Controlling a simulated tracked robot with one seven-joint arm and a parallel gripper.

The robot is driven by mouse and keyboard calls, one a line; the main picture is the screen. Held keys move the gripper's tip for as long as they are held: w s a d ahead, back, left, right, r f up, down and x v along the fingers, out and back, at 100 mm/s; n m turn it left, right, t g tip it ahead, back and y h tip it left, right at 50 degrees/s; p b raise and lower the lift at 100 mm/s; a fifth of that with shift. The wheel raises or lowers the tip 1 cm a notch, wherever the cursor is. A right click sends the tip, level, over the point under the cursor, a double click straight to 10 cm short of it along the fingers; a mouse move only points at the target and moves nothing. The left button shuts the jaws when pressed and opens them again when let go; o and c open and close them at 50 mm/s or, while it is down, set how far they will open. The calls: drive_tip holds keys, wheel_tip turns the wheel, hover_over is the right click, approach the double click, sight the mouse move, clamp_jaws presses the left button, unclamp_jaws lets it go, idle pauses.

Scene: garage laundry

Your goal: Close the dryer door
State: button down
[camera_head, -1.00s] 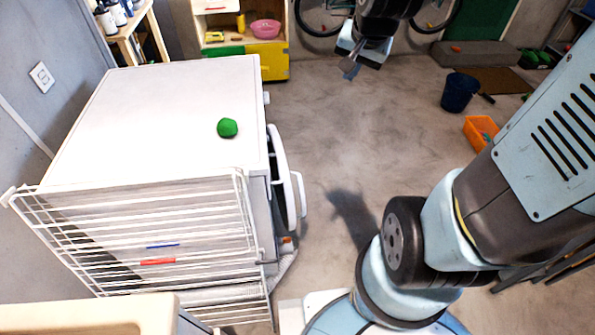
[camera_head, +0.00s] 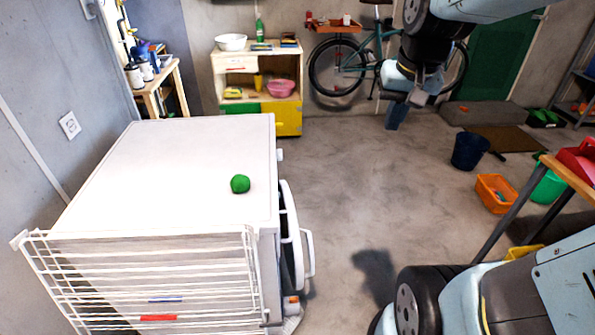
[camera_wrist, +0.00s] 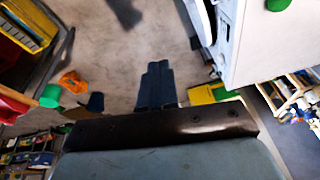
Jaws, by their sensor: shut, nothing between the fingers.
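The white dryer (camera_head: 185,165) stands at the left in the head view. Its door (camera_head: 291,240), with a pale curved handle (camera_head: 309,252), stands ajar on the dryer's right-hand side. In the wrist view the dryer (camera_wrist: 268,45) is at the upper right, with the door (camera_wrist: 200,18) at its left edge. My gripper (camera_head: 394,122) is shut and empty in the air, right of and beyond the door, clear of it. Its dark fingers (camera_wrist: 156,82) are together in the wrist view.
A green ball (camera_head: 240,184) lies on the dryer top. A white wire rack (camera_head: 150,275) stands at the dryer's near side. The concrete floor (camera_head: 345,185) right of the door is open. A dark bucket (camera_head: 469,152) and an orange crate (camera_head: 495,193) are farther right.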

drive_tip(key=w+d+f+m+g+y, duration=0.15)
drive_tip(key=w+f+g, duration=0.25)
drive_tip(key=w+f, duration=0.6)
drive_tip(key=w+d+f+m+g+y, duration=0.1)
drive_tip(key=w+f+m+g+y, duration=0.4)
drive_tip(key=f, duration=0.7)
drive_tip(key=m+t+y, duration=0.3)
drive_tip(key=m+y, duration=0.5)
drive_tip(key=y, duration=0.3)
approach(294, 230)
drive_tip(key=a, duration=0.5)
drive_tip(key=shift+s+f, duration=0.1)
drive_tip(key=shift+s, duration=0.3)
